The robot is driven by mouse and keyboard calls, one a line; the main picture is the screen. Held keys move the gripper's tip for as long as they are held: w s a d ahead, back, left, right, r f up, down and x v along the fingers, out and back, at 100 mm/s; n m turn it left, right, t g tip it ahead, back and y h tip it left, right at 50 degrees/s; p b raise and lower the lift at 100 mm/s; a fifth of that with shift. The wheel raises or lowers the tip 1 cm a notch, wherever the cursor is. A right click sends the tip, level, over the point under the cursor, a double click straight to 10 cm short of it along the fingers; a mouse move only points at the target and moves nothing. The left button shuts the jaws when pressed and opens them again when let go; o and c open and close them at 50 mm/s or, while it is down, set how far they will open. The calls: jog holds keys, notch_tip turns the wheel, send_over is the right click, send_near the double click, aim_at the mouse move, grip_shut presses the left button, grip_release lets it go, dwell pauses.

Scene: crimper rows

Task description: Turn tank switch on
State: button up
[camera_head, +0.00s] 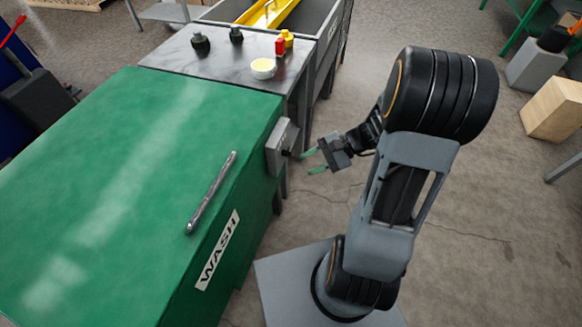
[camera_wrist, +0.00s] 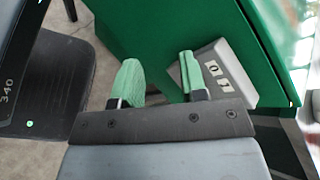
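The tank is a large green box (camera_head: 120,180) with a WASH label on its near side. It also shows in the wrist view (camera_wrist: 150,30). A grey switch box (camera_head: 280,148) is fixed to the tank's side near the far right corner. In the wrist view the switch box (camera_wrist: 228,72) shows tilted, with pale 0 and 1 marks on its face. My gripper (camera_head: 314,162) has green fingers and is open and empty, just right of the switch box. In the wrist view the fingers (camera_wrist: 160,68) are apart, the right one close to the box; contact cannot be told.
A metal bar handle (camera_head: 211,192) lies along the tank's top. Behind it a dark table (camera_head: 215,65) bears dark knobs or bottles, a yellow-white bowl (camera_head: 263,68) and red and yellow bottles. A wooden block (camera_head: 553,108) stands at right.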

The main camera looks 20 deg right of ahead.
aim_at(291, 155)
jog(key=w+d+f+m+t+y+b, duration=0.2)
jog(key=w+d+f+m+t+b, duration=0.3)
jog(key=d+f+m+t, duration=0.5)
jog(key=shift+n, duration=0.9)
jog(key=x, duration=0.4)
jog(key=s+f+x, duration=0.1)
jog(key=x, duration=0.4)
jog(key=a+b+x, duration=0.1)
jog(key=x, duration=0.4)
jog(key=shift+s+a+f, duration=0.1)
jog(key=shift+s+f, duration=0.05)
jog(key=shift+f, duration=0.05)
jog(key=shift+c, duration=0.4)
